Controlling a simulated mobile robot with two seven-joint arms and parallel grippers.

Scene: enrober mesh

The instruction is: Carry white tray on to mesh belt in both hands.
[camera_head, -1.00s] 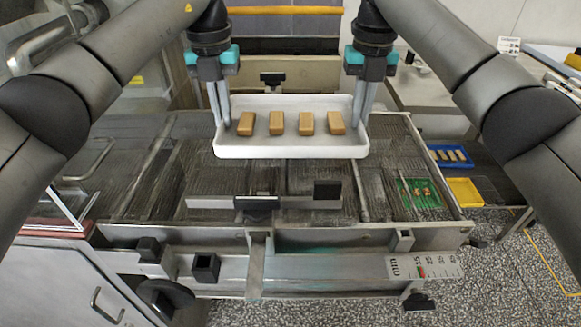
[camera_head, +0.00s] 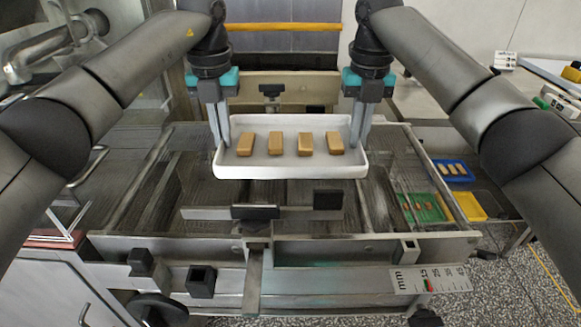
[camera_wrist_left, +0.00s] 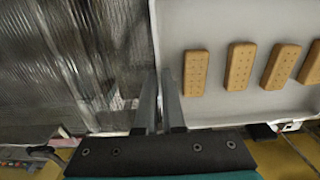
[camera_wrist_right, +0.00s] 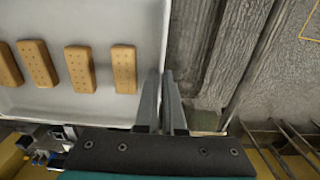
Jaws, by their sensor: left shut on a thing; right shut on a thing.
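The white tray (camera_head: 290,172) holds a row of several brown biscuits (camera_head: 305,143) and looks level. My left gripper (camera_head: 222,142) is shut on the tray's left wall, and my right gripper (camera_head: 357,142) is shut on its right wall. The mesh belt (camera_head: 185,165) lies below and around the tray. In the left wrist view the fingers (camera_wrist_left: 160,112) straddle the tray's edge with mesh beside it. In the right wrist view the fingers (camera_wrist_right: 162,112) do the same. I cannot tell exactly how high the tray is above the mesh.
A bar with black blocks (camera_head: 262,213) crosses the front of the machine. A scale plate marked mm (camera_head: 428,279) sits at the front right. Green (camera_head: 425,208), yellow (camera_head: 465,205) and blue (camera_head: 452,170) trays stand lower right. Mesh is clear on both sides of the tray.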

